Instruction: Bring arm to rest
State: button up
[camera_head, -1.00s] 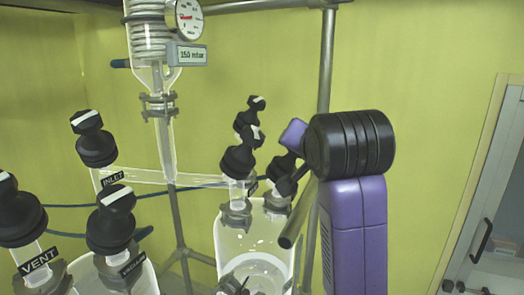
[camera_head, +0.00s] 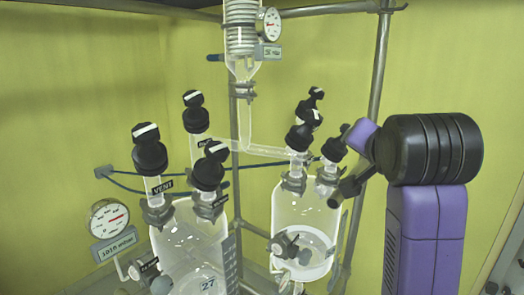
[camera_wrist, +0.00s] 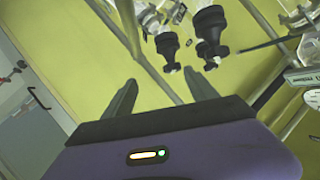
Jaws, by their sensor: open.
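My arm, purple and black, stands folded at the right of the head view. My gripper (camera_wrist: 160,77) is open and empty in the wrist view, with its two dark fingers apart and nothing between them but the yellow wall and a frame rod. In the head view the end of my arm points left, near the right-hand glass vessel (camera_head: 288,216) and its black valve caps. The arm partly hides the view there, and I cannot tell how large the gap to the glass is.
A left glass vessel (camera_head: 187,240), a vent valve (camera_head: 149,150), a lower pressure gauge (camera_head: 109,217) and an upper gauge (camera_head: 268,23) are in the glass rig. A metal frame post (camera_head: 376,70) rises behind my arm. A cabinet with a handle (camera_wrist: 38,97) shows at left in the wrist view.

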notch_tip(320, 180, up, 7)
jog(key=n+t, duration=0.2)
jog(key=t, duration=0.1)
jog(key=s+a+f+n+t+y+b, duration=0.1)
jog(key=s+f+n, duration=0.1)
jog(key=s+f, duration=0.55)
jog(key=s+a+f+n+t+y, duration=0.15)
jog(key=s+f, duration=0.25)
jog(key=f, duration=0.6)
jog(key=s+f+n+t+b, duration=0.1)
jog(key=s+f+n+t, duration=0.15)
jog(key=s+f, duration=0.4)
jog(key=s+f+g+b, duration=0.1)
jog(key=s+f+g, duration=0.1)
jog(key=s+f, duration=0.5)
jog(key=s+d+f+g+b, duration=0.1)
jog(key=s+f, duration=0.6)
jog(key=s, duration=0.7)
jog(key=s+d+f+g+b, duration=0.1)
jog(key=s+f+g, duration=0.3)
jog(key=s+f, duration=0.4)
jog(key=s, duration=0.2)
jog(key=shift+s, duration=0.4)
